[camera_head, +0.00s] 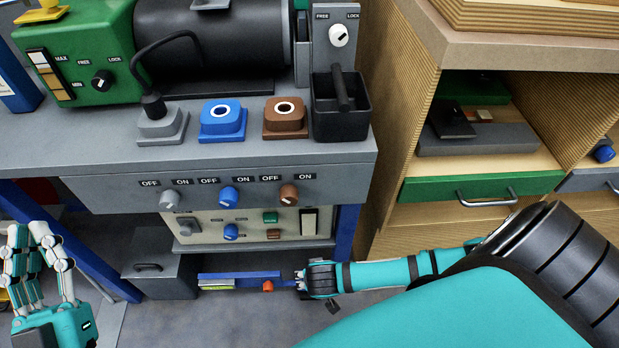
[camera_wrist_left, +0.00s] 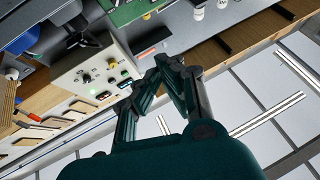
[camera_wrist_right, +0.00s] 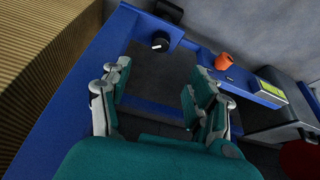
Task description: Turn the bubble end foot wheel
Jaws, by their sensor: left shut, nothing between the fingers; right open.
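A low blue rail (camera_head: 240,275) lies under the bench. It carries a yellow-green bubble strip (camera_wrist_right: 270,87) and an orange piece (camera_wrist_right: 223,61). A round black knob with a white mark (camera_wrist_right: 160,42) sits on the blue frame in the right wrist view. It looks like a foot wheel, but I cannot tell if it is the bubble end one. My right gripper (camera_wrist_right: 158,85) is open, with the knob ahead between its fingers in the picture and no contact visible. In the head view my right gripper (camera_head: 300,284) is at the rail's right end. My left gripper (camera_head: 36,236) is shut and empty, far left.
The grey bench (camera_head: 335,155) overhangs the low area. A grey box (camera_head: 160,275) stands left of the rail, and a blue leg (camera_head: 346,232) is near my right gripper. A wooden cabinet with a green drawer (camera_head: 420,188) is on the right. Bare floor lies in front.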

